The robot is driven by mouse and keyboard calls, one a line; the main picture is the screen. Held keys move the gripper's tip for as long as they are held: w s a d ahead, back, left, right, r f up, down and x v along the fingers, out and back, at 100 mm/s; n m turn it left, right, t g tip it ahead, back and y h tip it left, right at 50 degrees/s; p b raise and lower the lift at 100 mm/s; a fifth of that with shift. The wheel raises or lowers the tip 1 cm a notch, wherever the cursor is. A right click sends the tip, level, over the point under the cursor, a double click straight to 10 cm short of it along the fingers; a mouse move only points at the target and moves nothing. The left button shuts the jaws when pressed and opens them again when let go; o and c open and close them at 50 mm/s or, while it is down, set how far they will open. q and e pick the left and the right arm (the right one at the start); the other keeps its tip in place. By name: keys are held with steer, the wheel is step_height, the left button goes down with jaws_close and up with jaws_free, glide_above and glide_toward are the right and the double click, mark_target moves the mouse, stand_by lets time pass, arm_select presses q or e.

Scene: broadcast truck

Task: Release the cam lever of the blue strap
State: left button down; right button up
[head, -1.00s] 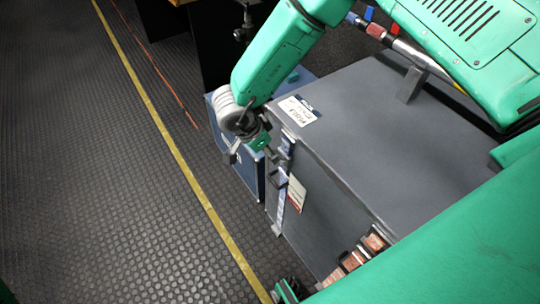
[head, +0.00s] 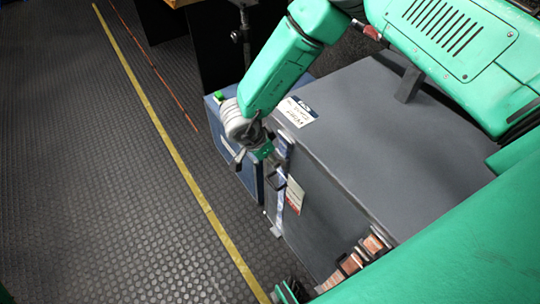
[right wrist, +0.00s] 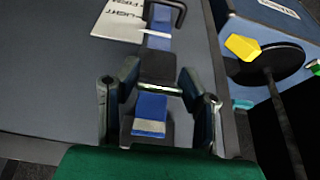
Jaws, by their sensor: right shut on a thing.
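The blue strap (head: 279,207) runs down the near side of a big grey case (head: 350,110). In the right wrist view the strap (right wrist: 150,112) passes through a dark buckle with a dark cam lever (right wrist: 158,68). My right gripper (head: 268,160) is at the strap's upper part, by the case's top edge. In the right wrist view its two fingers (right wrist: 158,76) close in on both sides of the dark lever, and it is shut on it. The head view hides most of this contact. A dark and green gripper part (head: 286,292), apparently my left, is cut off at the bottom edge.
A white label (head: 297,112) lies on the case top, and a red-and-white label (head: 294,195) is beside the strap. Orange straps (head: 373,244) are farther right. A blue case (head: 240,165) stands close behind the gripper. The floor left of the yellow line (head: 165,140) is clear.

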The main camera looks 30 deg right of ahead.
steer(key=shift+w+d, duration=0.1)
steer(key=shift+d, duration=0.25)
steer(key=shift+r+p, duration=0.15)
steer(key=shift+p, duration=0.3)
steer(key=shift+d+r+y+p, duration=0.3)
steer(key=shift+y+p, duration=0.6)
steer(key=shift+p, duration=0.25)
steer(key=shift+d+f+y+p, duration=0.1)
steer(key=shift+d+y+p, duration=0.25)
steer(key=shift+y, duration=0.35)
steer(key=shift+a, duration=0.15)
steer(key=shift+w, duration=0.1)
steer(key=o, duration=1)
steer(key=shift+a, duration=0.1)
steer(key=shift+o, duration=0.7)
